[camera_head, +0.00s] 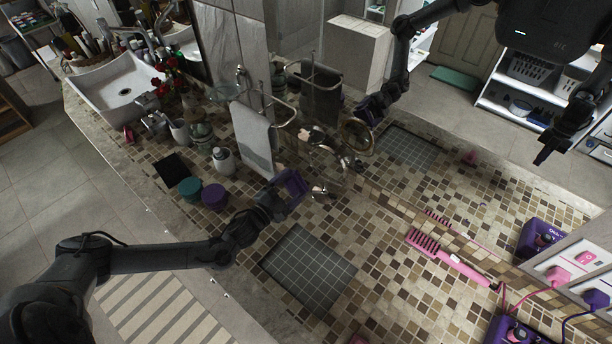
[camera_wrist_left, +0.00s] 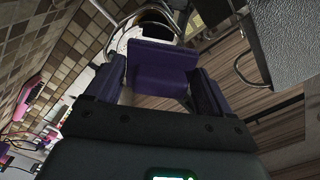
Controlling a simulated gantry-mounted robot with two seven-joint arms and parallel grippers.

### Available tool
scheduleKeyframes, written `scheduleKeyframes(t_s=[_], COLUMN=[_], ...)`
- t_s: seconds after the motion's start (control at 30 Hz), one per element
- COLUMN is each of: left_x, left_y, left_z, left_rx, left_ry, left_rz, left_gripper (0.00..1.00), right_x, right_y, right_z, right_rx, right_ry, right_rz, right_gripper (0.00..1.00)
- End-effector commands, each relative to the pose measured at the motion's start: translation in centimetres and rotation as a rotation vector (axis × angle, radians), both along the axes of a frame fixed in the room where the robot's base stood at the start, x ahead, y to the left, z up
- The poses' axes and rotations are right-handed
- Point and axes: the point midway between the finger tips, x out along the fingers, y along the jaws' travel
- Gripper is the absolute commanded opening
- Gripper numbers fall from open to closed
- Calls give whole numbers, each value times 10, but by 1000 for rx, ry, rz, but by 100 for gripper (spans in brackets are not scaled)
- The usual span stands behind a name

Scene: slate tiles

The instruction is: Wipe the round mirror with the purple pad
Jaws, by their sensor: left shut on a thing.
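My left gripper (camera_head: 283,190) reaches over the counter from the left in the head view. It is shut on the purple pad (camera_head: 293,182). In the left wrist view, the pad (camera_wrist_left: 162,66) sits between the two fingers. The round mirror (camera_wrist_left: 155,17) shows beyond the pad as a bright ring with a dark middle, partly hidden by the pad. I cannot tell whether pad and mirror touch. In the head view the mirror's shiny parts, just right of the pad, are hard to separate from reflections. My right gripper shows only as a reflection in the wall mirror.
A towel (camera_head: 254,138) hangs on a rail close behind my left gripper. Two round lidded tins (camera_head: 214,196) and a jar (camera_head: 223,160) stand to its left. A pink hairbrush (camera_head: 446,259) lies at right. The tiled counter in front is largely clear, with a grey square inset (camera_head: 309,268).

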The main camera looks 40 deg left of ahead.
Motion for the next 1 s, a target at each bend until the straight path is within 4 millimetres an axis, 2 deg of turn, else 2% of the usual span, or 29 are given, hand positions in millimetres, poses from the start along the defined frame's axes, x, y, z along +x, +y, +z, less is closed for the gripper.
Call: scheduleKeyframes(t_s=[0.27, 0.8, 1.0], left_x=[6, 54, 65], left_y=[0, 0, 0], left_z=[0, 0, 0], left_rx=[0, -1, 0], left_ry=[-1, 1, 3], left_rz=[1, 0, 2], left_gripper=[58, 58, 58], right_x=[0, 0, 0], right_y=[1, 2, 2], right_z=[-2, -18, -22], right_rx=[2, 11, 9], right_ry=[0, 0, 0], right_rz=[-1, -7, -6], right_gripper=[0, 0, 0])
